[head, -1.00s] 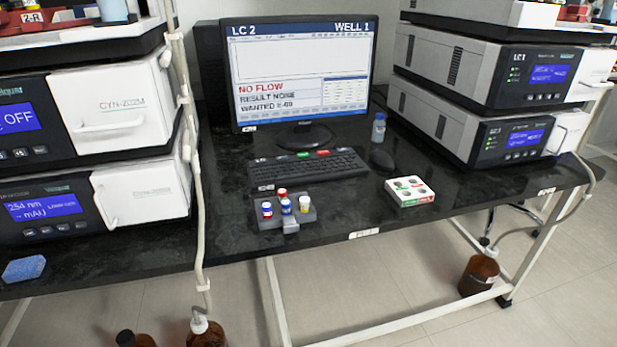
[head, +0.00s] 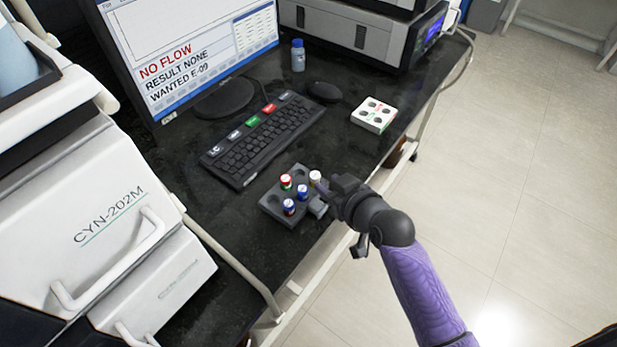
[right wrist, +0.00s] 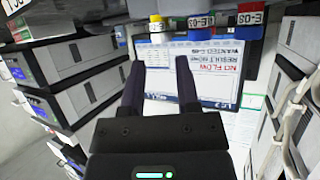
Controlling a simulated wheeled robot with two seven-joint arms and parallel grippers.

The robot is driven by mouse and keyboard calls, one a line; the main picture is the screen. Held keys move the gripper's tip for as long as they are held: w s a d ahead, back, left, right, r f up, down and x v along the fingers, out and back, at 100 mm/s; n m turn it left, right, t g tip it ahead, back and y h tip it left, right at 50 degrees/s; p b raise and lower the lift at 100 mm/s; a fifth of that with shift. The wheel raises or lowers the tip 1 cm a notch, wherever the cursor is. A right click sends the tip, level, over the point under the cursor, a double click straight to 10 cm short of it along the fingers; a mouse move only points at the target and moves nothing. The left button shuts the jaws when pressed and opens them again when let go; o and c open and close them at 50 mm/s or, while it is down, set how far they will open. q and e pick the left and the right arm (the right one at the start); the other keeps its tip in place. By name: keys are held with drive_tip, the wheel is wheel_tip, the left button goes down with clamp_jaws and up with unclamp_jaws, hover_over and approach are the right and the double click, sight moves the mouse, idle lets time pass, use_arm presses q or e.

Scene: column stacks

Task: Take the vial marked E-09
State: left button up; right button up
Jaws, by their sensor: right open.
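A dark vial rack (head: 272,207) on the black bench holds several capped vials. They are a red-capped vial (head: 286,182), two blue-capped vials (head: 289,207) (head: 303,191) and a pale-capped vial (head: 315,177). My right gripper (head: 331,194) is beside the rack's right end, close to the pale-capped vial, open and empty. In the right wrist view its fingers (right wrist: 159,68) are apart, with vials along the top edge. Their labels there start with E-0; I cannot surely read the last digits. My left gripper is not in view.
The monitor (head: 195,50) reads NO FLOW, RESULT NONE, WANTED E-09. A keyboard (head: 262,140) lies behind the rack. A mouse (head: 324,92), a white tray with round wells (head: 373,115) and a blue-capped bottle (head: 298,56) stand farther back. Instruments flank the bench.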

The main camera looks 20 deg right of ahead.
sight(316, 176)
drive_tip(key=b+x, duration=0.1)
drive_tip(key=x, duration=0.2)
drive_tip(key=b+x, duration=0.2)
drive_tip(key=x, duration=0.1)
drive_tip(key=shift+s+a+f, duration=0.1)
drive_tip(key=shift+s+f, duration=0.05)
drive_tip(key=shift+f, duration=0.2)
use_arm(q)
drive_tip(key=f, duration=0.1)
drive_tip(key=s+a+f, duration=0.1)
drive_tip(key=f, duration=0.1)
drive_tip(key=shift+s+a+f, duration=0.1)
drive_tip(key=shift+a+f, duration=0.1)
use_arm(e)
drive_tip(key=shift+r, duration=0.15)
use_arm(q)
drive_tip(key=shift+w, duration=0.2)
use_arm(e)
clamp_jaws()
